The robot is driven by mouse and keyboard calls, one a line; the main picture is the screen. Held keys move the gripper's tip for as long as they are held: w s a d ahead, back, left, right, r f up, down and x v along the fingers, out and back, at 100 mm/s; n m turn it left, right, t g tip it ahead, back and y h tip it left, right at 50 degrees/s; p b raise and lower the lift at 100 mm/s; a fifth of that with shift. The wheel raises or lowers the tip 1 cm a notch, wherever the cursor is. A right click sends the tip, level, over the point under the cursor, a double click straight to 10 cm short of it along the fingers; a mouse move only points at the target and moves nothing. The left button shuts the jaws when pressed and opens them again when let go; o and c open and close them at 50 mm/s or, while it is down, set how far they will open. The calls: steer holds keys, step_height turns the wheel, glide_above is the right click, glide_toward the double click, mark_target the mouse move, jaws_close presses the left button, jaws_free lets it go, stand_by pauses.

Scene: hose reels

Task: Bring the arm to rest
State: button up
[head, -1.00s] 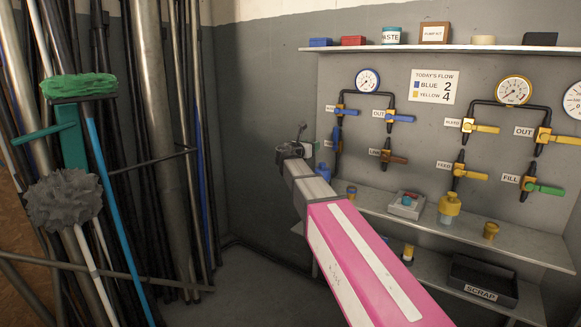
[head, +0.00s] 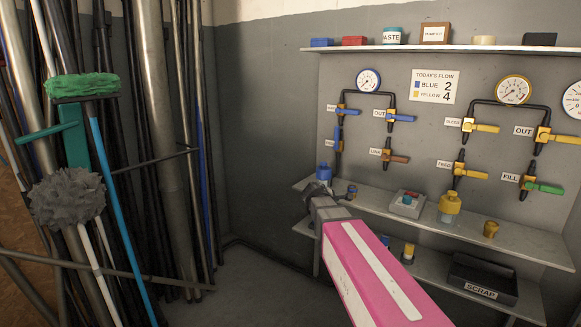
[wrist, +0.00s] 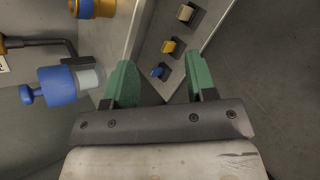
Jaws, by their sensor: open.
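My pink and grey arm reaches up from the bottom of the head view toward the left end of the shelf. My gripper (head: 318,191) is at its far end, in front of the upper shelf's left part. In the wrist view my gripper (wrist: 162,84) shows two green fingers spread apart with nothing between them. A blue-capped bottle (wrist: 62,88) lies to the left of the fingers in the wrist view, apart from them. The same blue bottle (head: 323,173) stands just behind my gripper in the head view.
A panel (head: 437,138) carries gauges, pipes and coloured valves. The upper ledge (head: 460,222) holds a yellow bottle (head: 449,205) and a grey button box (head: 407,204). A scrap bin (head: 483,277) sits below. Poles and brushes (head: 85,87) lean at left. The floor between is clear.

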steer(key=s+f+m+g+y, duration=0.7)
steer(key=s+f+m, duration=0.9)
steer(key=s, duration=0.7)
step_height(320, 180, down, 3)
steer(key=shift+s+d+m+y, duration=0.2)
steer(key=shift+d+m+y, duration=0.1)
steer(key=shift+d+y, duration=0.15)
steer(key=shift+w, duration=0.1)
